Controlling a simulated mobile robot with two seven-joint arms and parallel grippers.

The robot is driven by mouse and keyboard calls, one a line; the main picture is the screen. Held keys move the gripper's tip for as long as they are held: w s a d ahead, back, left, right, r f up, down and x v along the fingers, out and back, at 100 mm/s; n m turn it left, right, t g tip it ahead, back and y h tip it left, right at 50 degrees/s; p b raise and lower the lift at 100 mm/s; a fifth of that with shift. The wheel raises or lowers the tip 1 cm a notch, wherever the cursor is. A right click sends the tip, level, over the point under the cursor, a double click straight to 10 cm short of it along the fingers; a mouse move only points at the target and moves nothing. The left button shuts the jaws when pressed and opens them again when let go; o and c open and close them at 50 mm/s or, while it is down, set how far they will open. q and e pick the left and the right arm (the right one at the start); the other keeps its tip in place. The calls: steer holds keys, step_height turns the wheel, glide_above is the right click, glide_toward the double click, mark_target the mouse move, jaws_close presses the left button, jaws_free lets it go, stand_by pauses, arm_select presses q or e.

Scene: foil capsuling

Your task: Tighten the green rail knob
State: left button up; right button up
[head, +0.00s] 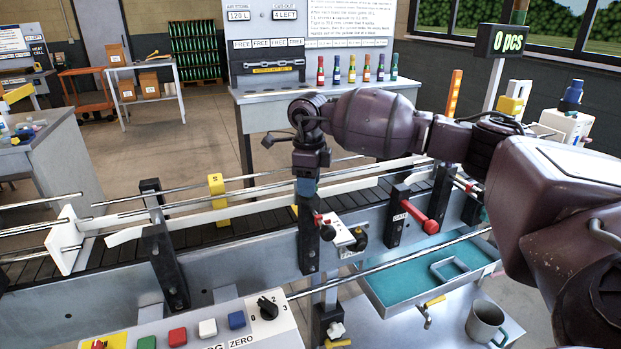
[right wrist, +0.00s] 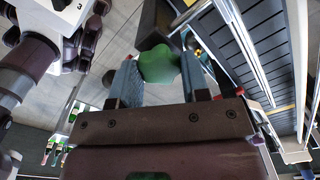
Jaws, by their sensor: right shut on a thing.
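The green rail knob (right wrist: 158,64) is a lobed knob between the two fingers of my right gripper (right wrist: 160,80) in the right wrist view. The fingers are shut on it from both sides. In the head view my right gripper (head: 307,187) points down at a black post on the near side of the conveyor, and the green knob is hidden there. The guide rails (head: 190,206) run along the conveyor belt. My left gripper does not show in the head view.
A red-handled clamp (head: 420,216) stands to the right along the conveyor. A small white block with black knobs (head: 340,232) is close to the gripper. A control panel (head: 200,330) is in front, with a teal tray (head: 400,285) and a mug (head: 486,322) at right.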

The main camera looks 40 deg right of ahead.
steer(key=m+p, duration=0.1)
steer(key=m, duration=0.3)
steer(key=shift+r+m+p, duration=0.2)
steer(key=shift+m+p, duration=0.1)
steer(key=shift+p, duration=0.05)
steer(key=m+p, duration=0.1)
steer(key=m, duration=0.2)
steer(key=shift+m, duration=0.4)
steer(key=m+p, duration=0.1)
steer(key=m, duration=0.2)
steer(key=shift+p, duration=0.3)
arm_select(q)
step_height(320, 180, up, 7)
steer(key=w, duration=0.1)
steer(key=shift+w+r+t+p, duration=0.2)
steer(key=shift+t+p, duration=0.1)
steer(key=shift+p, duration=0.1)
arm_select(e)
steer(key=shift+m, duration=1.7)
steer(key=shift+f, duration=0.1)
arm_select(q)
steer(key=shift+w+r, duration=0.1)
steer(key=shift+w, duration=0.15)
arm_select(e)
steer(key=o, duration=0.9)
